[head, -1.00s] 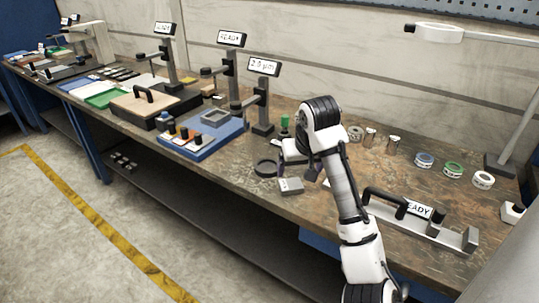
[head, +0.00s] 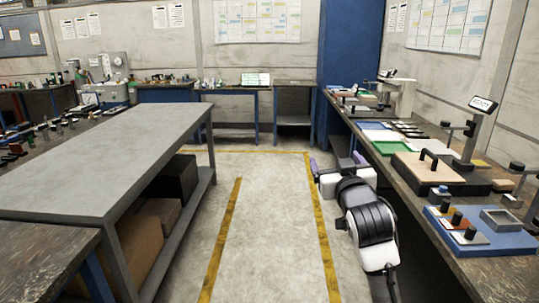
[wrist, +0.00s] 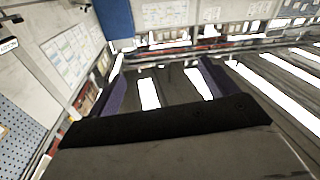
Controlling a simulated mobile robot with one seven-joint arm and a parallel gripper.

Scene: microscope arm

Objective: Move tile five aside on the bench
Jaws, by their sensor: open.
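I cannot make out a tile marked five in any current view. The bench (head: 425,215) runs along the right of the head view, with several plates and devices on it. My gripper (head: 338,163) is over the floor aisle just left of the bench, apart from everything on it. In the wrist view its two purple fingers (wrist: 163,78) stand wide apart with nothing between them. That view is tilted and shows walls, posters and bright strips, with no tile I can identify.
On the bench stand a blue tray (head: 516,243) with knobbed blocks, a tan board (head: 412,171) with a black handle, a green tray (head: 391,148) and a display post (head: 470,145). A grey table (head: 110,160) stands on the left. The floor aisle (head: 265,225) between is clear.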

